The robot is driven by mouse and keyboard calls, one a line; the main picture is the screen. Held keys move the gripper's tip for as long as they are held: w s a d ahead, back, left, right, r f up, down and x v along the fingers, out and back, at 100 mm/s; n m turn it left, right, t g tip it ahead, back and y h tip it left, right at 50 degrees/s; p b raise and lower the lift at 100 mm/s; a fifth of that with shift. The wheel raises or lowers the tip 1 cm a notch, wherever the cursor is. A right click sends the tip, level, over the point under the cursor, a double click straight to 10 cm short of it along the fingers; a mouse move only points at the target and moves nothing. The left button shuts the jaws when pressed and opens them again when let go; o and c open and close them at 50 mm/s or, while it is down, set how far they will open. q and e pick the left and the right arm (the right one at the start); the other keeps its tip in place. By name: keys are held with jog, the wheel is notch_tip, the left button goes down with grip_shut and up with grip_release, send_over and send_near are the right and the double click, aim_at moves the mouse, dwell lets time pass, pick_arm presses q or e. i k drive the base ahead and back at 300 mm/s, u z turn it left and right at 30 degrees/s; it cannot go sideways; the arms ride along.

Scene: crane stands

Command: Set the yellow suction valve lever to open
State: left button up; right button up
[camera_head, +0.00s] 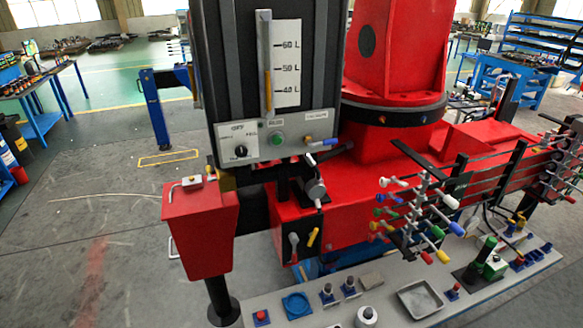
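A small yellow lever (313,237) sits low on the front of the red crane base, below the dark tank. It is tilted, its upper end leaning right. I take it for the suction valve lever, but its label cannot be read. A grey-white lever (293,246) stands on a dark plate just left of it. A grey valve fitting (315,188) is above it. Neither of my grippers shows in the head view.
The dark tank with a level gauge (288,65) rises above the levers. A red box (200,230) juts out at left. A rack of coloured levers (415,215) stands at right. A grey bench (335,310) with parts and a metal tray (420,299) crosses the front.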

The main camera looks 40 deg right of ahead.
aim_at(210, 180)
jog(key=z, duration=0.8)
jog(key=i, duration=0.5)
jog(key=z, duration=2.6)
jog(key=k, duration=1.1)
jog(key=u, duration=3.25)
jog(key=i, duration=1.2)
jog(key=z, duration=0.05)
